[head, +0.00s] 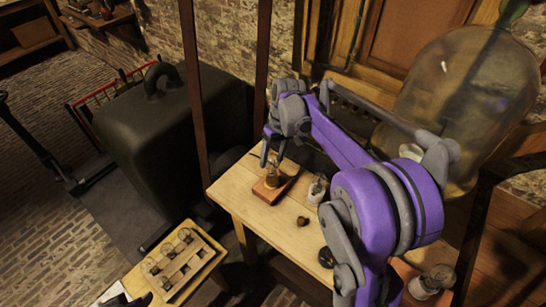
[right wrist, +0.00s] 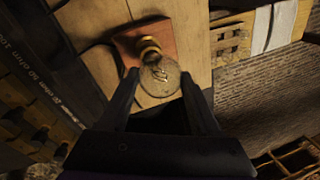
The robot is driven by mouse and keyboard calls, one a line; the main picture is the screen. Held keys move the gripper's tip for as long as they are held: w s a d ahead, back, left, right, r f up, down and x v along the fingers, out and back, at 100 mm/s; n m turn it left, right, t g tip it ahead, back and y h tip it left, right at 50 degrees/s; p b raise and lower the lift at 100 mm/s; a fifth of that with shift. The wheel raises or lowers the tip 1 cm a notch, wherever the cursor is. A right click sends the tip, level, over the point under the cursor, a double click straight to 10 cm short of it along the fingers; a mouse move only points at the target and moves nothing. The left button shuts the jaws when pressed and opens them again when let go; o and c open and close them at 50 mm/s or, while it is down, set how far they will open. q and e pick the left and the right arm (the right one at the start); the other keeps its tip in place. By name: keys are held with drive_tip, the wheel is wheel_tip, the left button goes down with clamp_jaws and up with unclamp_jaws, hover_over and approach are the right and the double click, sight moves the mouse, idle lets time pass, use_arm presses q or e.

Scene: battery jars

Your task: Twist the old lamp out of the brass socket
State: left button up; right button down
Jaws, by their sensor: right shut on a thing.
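The old lamp (right wrist: 160,80) is a round, cloudy glass bulb between the fingers of my right gripper (right wrist: 160,74). The brass socket (right wrist: 149,48) is right by the lamp's neck, on a reddish wooden base (right wrist: 165,36). I cannot tell how deep the lamp sits in the socket. In the head view my right gripper (head: 272,160) reaches down over the base (head: 266,195) on the pale table, shut on the lamp. A dark shape at the bottom left edge of the head view looks like the tip of my left gripper (head: 132,300); its jaws cannot be made out.
A glass jar (head: 317,190) and a small brown piece (head: 303,221) stand on the table (head: 240,200) right of the base. A dark round thing (head: 326,257) lies nearer. A wooden tray (head: 207,252) with several bulbs is at lower left. A large glass vessel (head: 465,100) stands behind my arm.

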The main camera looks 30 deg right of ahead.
drive_tip(key=shift+n, duration=0.8)
drive_tip(key=n+g, duration=0.1)
drive_tip(key=n, duration=0.4)
drive_tip(key=shift+w+a, duration=0.1)
drive_tip(key=shift+r, duration=0.2)
drive_tip(key=shift+p+v, duration=0.5)
drive_tip(key=shift+v, duration=0.4)
drive_tip(key=shift+a+r, duration=0.2)
drive_tip(key=shift+r, duration=0.05)
